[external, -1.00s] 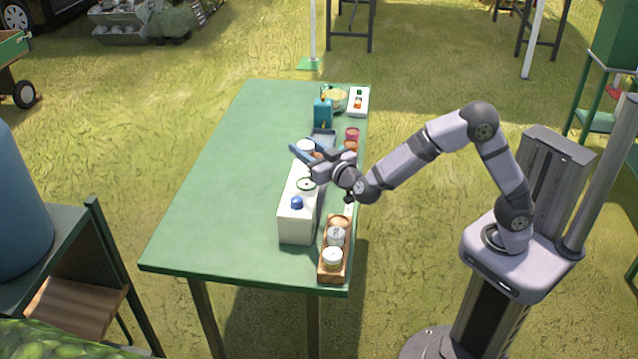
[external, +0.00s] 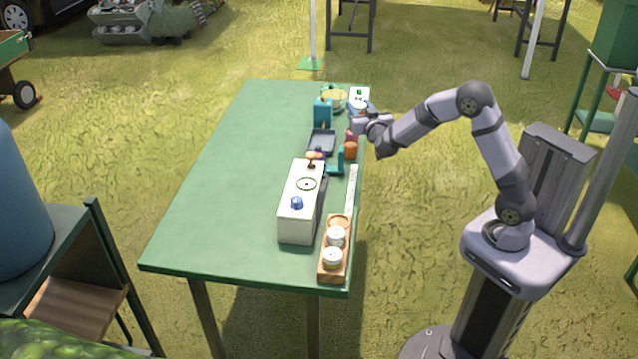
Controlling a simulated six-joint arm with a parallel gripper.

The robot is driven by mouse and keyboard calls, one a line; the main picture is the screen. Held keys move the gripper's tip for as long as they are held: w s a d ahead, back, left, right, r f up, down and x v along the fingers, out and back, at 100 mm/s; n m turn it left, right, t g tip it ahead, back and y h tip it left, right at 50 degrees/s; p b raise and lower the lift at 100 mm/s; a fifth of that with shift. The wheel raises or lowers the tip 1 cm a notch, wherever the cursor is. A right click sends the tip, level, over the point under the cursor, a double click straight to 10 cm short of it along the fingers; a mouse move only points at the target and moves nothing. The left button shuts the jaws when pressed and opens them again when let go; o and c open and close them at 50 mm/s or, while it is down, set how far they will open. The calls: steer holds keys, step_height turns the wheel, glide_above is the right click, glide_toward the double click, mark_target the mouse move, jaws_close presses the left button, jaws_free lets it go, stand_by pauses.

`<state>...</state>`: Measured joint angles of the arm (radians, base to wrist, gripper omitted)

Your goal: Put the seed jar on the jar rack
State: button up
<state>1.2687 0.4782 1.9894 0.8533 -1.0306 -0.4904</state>
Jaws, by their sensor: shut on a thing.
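My gripper (external: 357,107) is at the far right end of the green table, over or in front of a white card (external: 361,92). It is shut on a small jar with a pale lid (external: 357,102), which I take to be the seed jar; its body is mostly hidden by the fingers. I cannot tell its height above the table. The wooden jar rack (external: 324,274) stands at the near right corner of the table. Two white-lidded jars (external: 336,237) sit in its middle and near places, and its far place (external: 339,221) looks empty.
A tall white box (external: 296,223) with a blue knob stands left of the rack. Behind it are a grey tray (external: 322,141), a teal container (external: 323,112), an orange jar (external: 350,151) and a small teal stand (external: 339,163). The table's left half (external: 225,180) is clear.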

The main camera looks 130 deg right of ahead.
steer(key=shift+s+d+r+n+t, duration=0.3)
steer(key=shift+s+d+r+t, duration=0.1)
steer(key=shift+s+d+r, duration=0.1)
steer(key=shift+w+d+r+n+t+h, duration=0.2)
steer(key=shift+d+n+t+h, duration=0.15)
steer(key=shift+t, duration=0.25)
steer(key=w+n+t, duration=0.5)
steer(key=w+t, duration=0.2)
steer(key=n+t+y, duration=1.5)
steer(key=n+y, duration=0.1)
steer(key=y, duration=0.1)
glide_above(339, 223)
step_height(339, 223, down, 6)
steer(key=shift+h, duration=0.35)
steer(key=shift+f, duration=5.2)
